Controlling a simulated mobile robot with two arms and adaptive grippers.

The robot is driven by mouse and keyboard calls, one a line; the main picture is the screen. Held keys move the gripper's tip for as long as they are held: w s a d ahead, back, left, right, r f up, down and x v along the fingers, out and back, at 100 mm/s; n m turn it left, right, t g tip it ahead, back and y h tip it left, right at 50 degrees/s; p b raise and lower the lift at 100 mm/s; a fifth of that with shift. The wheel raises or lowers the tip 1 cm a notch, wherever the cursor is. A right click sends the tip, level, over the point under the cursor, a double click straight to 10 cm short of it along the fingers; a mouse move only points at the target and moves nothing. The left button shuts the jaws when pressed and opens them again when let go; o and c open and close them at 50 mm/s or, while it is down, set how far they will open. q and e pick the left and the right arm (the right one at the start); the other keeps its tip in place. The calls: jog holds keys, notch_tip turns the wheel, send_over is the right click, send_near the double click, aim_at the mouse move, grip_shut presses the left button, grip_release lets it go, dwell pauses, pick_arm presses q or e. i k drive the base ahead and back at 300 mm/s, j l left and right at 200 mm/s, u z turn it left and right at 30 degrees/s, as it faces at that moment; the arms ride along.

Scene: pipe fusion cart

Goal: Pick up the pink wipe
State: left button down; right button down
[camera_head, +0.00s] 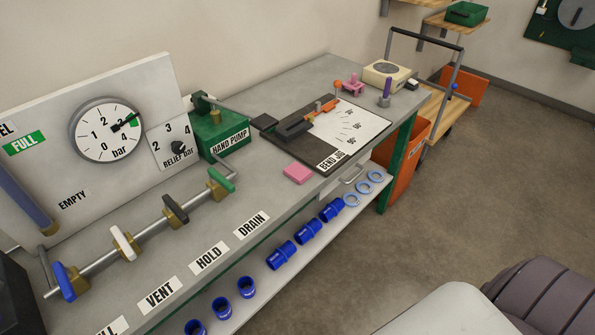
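The pink wipe (298,173) is a small flat pink block. It lies on the grey bench top (262,192) near its front edge, beside the lower left corner of the bend jig board (365,128). Nothing covers it from this viewpoint. Neither of my grippers can be made out in the head view.
A green hand pump (221,134) stands behind the wipe. Valves with coloured handles (175,210) run along a pipe to the left. Blue fittings (281,256) sit on the lower shelf. A pink object (352,84) stands farther back. The bench around the wipe is mostly clear.

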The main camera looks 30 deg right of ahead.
aim_at(296, 171)
jog(key=u, duration=1.95)
jog(key=z, duration=2.85)
jog(key=u, duration=0.5)
jog(key=i+l+u, duration=0.15)
jog(key=l+u, duration=0.45)
jog(key=l, duration=0.15)
jog(key=i+l+u, duration=0.1)
jog(key=l+u, duration=0.2)
jog(key=l, duration=0.15)
